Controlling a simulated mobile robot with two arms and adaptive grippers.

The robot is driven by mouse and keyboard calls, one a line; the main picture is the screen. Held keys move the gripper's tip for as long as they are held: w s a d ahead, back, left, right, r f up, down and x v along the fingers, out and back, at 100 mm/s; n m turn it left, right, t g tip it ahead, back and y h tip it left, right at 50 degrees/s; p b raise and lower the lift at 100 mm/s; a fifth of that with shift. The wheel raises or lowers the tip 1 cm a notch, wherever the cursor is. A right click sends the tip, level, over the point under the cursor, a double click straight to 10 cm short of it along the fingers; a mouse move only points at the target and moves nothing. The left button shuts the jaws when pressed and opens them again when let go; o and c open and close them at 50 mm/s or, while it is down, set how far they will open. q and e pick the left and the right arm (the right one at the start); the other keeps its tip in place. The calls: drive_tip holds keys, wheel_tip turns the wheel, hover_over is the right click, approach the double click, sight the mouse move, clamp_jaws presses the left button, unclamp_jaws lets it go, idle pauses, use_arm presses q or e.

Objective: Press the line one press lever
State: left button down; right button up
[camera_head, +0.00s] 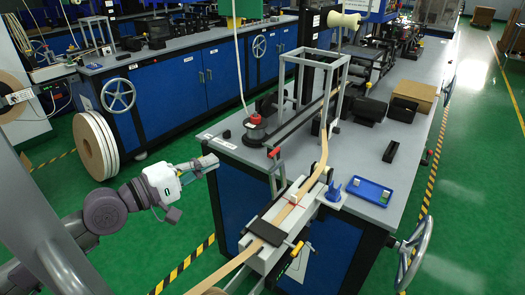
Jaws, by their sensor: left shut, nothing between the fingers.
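A second, yellow-tipped handle (296,249) is on the unit's front right side. I cannot tell from labels which is the line one press lever. A tan tape (322,155) runs through the unit under a dark block (267,232). My left gripper (208,162) is shut and empty, left of the red-knobbed lever and apart from it. My right gripper is out of view.
The near bench (225,150) has blue doors and a handwheel (414,250). Green floor is free between the benches.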

use_arm(q)
drive_tip(key=w+d+p, duration=0.4)
drive_tip(key=d+p, duration=0.1)
drive_tip(key=d, duration=0.6)
drive_tip(key=shift+w+f+p, duration=0.15)
drive_tip(key=shift+w+p, duration=0.05)
drive_tip(key=shift+p, duration=0.15)
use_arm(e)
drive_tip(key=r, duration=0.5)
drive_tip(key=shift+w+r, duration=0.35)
